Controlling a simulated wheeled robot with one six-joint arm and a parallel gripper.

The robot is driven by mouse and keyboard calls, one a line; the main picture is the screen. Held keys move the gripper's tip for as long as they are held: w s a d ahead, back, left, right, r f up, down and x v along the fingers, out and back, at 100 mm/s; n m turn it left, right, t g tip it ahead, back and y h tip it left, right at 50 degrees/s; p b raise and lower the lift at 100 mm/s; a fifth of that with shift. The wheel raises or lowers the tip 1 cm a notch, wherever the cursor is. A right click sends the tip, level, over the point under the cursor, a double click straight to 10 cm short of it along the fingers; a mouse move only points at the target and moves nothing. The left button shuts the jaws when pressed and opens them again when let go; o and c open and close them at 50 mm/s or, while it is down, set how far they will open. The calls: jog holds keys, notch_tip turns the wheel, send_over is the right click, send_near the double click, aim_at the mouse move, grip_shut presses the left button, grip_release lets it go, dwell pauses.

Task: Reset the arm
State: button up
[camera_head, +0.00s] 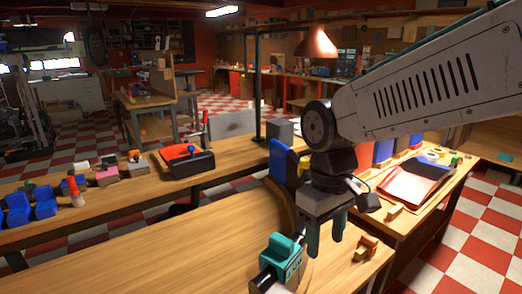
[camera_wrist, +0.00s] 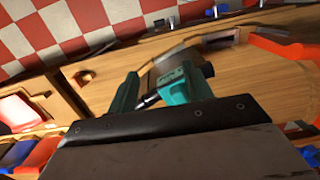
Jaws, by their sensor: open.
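My gripper (camera_head: 326,246) hangs fingers-down over the front wooden table, with the white arm reaching in from the upper right. Its two teal fingers are apart, and I see nothing held between them. A teal block-like tool with a black and white end (camera_head: 284,256) is just left of the fingers in the head view. In the wrist view my gripper (camera_wrist: 160,80) shows its teal fingers spread above the wood. A teal and dark shape (camera_wrist: 172,88) lies near the right finger there; I cannot tell whether they touch.
A small wooden block piece (camera_head: 366,247) sits right of the gripper. A red and black case (camera_head: 184,158) and blue bins (camera_head: 40,205) stand on the left bench. A red-lined tray (camera_head: 412,184) lies on the right bench. The front tabletop (camera_head: 170,250) is clear at left.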

jog(key=s+d+r+m+t, duration=0.2)
jog(key=s+d+m, duration=0.4)
jog(key=s+d, duration=0.6)
jog(key=shift+s+d+m, duration=0.3)
jog(key=shift+s+d, duration=0.1)
jog(key=shift+d, duration=0.55)
